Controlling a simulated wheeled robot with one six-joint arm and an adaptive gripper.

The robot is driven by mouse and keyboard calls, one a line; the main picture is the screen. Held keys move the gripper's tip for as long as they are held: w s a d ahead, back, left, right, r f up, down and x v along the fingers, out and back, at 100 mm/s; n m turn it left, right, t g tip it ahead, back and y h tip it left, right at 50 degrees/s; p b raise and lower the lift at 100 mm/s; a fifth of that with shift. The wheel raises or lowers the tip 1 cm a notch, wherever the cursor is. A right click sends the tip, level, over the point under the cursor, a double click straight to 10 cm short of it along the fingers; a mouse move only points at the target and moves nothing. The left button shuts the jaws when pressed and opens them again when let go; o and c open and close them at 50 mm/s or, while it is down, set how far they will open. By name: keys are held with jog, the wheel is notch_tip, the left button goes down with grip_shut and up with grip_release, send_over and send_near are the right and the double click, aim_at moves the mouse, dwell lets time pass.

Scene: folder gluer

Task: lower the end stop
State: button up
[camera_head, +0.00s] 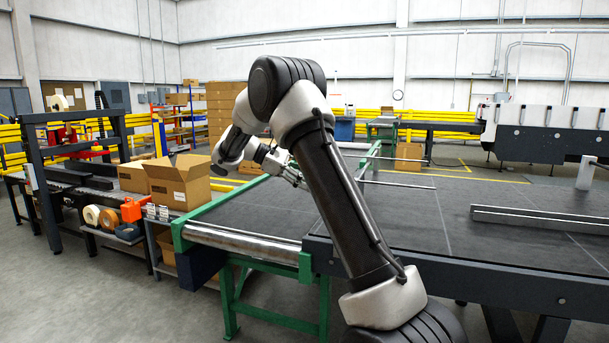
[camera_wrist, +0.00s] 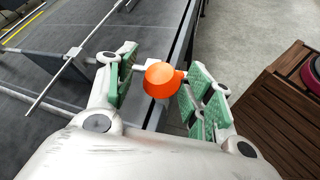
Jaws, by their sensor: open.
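An orange knob (camera_wrist: 165,79) sits at the edge of the dark conveyor in the wrist view, with a short pale stub on its left. My gripper (camera_wrist: 160,88) is open, with a green-padded finger on either side of the knob; I cannot tell whether either touches it. A dark plate (camera_wrist: 60,66) stands left of the knob, below a thin metal rod (camera_wrist: 52,82) with a pale clamp; it may be the end stop. In the head view my gripper (camera_head: 297,177) is over the far part of the dark belt (camera_head: 420,215), and the knob cannot be made out.
A brown slatted surface (camera_wrist: 285,100) lies right of the conveyor in the wrist view, with grey floor between. In the head view, an open carton (camera_head: 180,188) stands left of the green frame (camera_head: 265,243). A metal rail (camera_head: 530,220) lies on the belt at right.

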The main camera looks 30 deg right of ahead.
jog(key=v, duration=1.2)
jog(key=s+a+f+t+y, duration=0.1)
jog(key=s+f+t+y, duration=0.25)
jog(key=f, duration=0.85)
jog(key=s+r+m+t+y, duration=0.1)
jog(key=s+m+t+y, duration=0.1)
jog(key=s, duration=0.9)
jog(key=s+a+r+m+t+y, duration=0.1)
jog(key=s+r+m+t+y, duration=0.1)
jog(key=s, duration=1)
jog(key=s+r+m+t+y, duration=0.2)
jog(key=s+t+y, duration=0.1)
jog(key=s, duration=0.9)
jog(key=shift+a+m, duration=0.35)
jog(key=shift+m, duration=0.05)
jog(key=shift+w+y, duration=0.1)
jog(key=shift+y, duration=0.15)
jog(key=shift+c, duration=0.2)
